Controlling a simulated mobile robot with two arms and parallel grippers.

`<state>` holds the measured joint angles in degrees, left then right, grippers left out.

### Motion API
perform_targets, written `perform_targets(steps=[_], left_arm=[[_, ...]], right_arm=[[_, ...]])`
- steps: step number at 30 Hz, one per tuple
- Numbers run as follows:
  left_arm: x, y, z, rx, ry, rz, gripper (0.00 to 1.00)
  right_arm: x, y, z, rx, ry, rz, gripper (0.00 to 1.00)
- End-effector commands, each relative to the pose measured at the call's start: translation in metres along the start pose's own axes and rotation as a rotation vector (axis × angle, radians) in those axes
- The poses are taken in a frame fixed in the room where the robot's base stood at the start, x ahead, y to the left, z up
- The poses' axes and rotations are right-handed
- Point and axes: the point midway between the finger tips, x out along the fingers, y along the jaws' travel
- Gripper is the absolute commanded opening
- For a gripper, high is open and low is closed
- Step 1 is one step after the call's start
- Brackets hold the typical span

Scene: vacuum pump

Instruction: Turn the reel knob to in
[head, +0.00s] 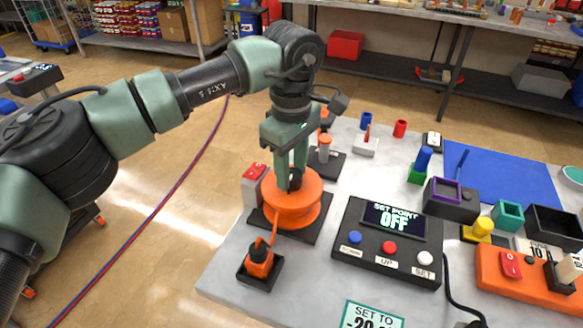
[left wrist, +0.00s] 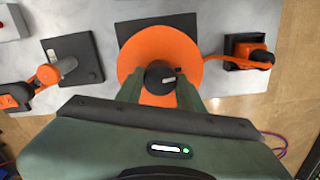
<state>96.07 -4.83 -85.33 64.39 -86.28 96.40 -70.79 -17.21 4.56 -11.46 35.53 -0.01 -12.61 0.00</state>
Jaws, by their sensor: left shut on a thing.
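The reel is a round orange drum (head: 312,207) on a black base plate near the table's left edge. A black knob stands at its centre. In the left wrist view the knob (left wrist: 160,76) sits on the orange disc (left wrist: 130,64), with a small light mark on its right side. My left gripper (head: 293,178) points down over the reel, its two green fingers shut on the knob from both sides. In the left wrist view the fingers (left wrist: 160,90) flank the knob. Any label around the knob cannot be read. My right gripper is not in view.
An orange plug piece (head: 260,260) in a black holder stands in front of the reel, joined by an orange hose. A red-topped box (head: 254,172) is at its left, a lever valve (head: 324,150) behind. A control box (head: 388,240) reading "SET POINT OFF" stands right.

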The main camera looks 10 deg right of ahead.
Motion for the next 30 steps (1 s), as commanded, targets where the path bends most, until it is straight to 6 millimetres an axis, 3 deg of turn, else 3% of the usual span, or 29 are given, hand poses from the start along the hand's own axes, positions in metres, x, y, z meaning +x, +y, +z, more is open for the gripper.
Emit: perform_targets(steps=[30], left_arm=[[-0.0052,0.0031,-0.0014,0.960,0.008,0.009,0.00]], right_arm=[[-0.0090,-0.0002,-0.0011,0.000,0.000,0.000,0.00]])
